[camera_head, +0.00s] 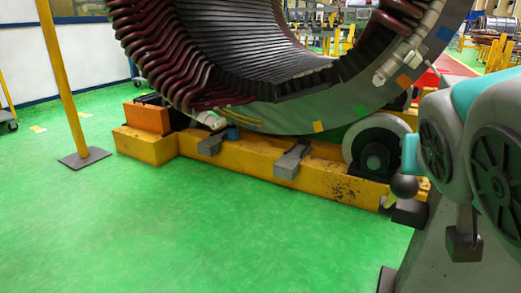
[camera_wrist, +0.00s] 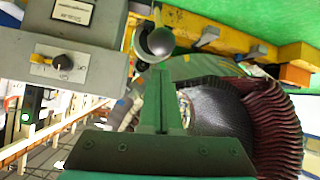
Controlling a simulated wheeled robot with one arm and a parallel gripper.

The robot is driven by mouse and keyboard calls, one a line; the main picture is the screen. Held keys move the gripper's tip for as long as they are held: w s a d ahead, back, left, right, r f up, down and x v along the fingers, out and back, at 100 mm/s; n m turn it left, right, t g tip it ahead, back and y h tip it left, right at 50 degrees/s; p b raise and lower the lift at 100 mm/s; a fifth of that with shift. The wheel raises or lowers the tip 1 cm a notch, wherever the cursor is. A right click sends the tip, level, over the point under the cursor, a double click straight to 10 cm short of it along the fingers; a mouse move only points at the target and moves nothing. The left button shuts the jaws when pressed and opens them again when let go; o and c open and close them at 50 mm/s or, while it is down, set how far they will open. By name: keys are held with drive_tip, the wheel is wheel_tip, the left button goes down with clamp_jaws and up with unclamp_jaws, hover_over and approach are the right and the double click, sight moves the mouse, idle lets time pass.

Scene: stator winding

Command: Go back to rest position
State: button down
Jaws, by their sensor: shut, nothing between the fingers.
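My gripper (camera_wrist: 160,92) points up the wrist view, its two narrow fingers closed together with nothing held between them. Just above its fingertips in that view is a dark grey ball knob (camera_wrist: 159,41); I cannot tell whether they touch. A dark grey ball (camera_head: 404,186) also shows at the right of the head view. My arm's large grey and teal joints fill the right edge of the head view, and my fingers cannot be made out there.
The large stator (camera_head: 300,110) with dark red coils rests on rollers (camera_head: 376,140) over a yellow base (camera_head: 250,158). A grey control box (camera_wrist: 70,60) with a rotary switch is at the wrist view's upper left. A yellow post (camera_head: 62,80) stands left. Green floor in front is clear.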

drive_tip(key=shift+w+r, duration=0.1)
drive_tip(key=shift+w, duration=0.05)
drive_tip(key=a+f+n+g+y+p, duration=0.1)
drive_tip(key=a+f+g+p, duration=0.15)
drive_tip(key=f, duration=0.35)
drive_tip(key=a+f+n+g+y+p, duration=0.1)
drive_tip(key=f+g+y+p, duration=0.15)
drive_tip(key=f, duration=0.25)
drive_tip(key=s+a+f+n+g+y+p, duration=0.2)
drive_tip(key=s+a+f+g+p, duration=0.3)
drive_tip(key=s+f, duration=0.5)
drive_tip(key=shift+s+a+f+g, duration=0.3)
drive_tip(key=shift+s+a+g, duration=0.5)
drive_tip(key=shift+a, duration=0.2)
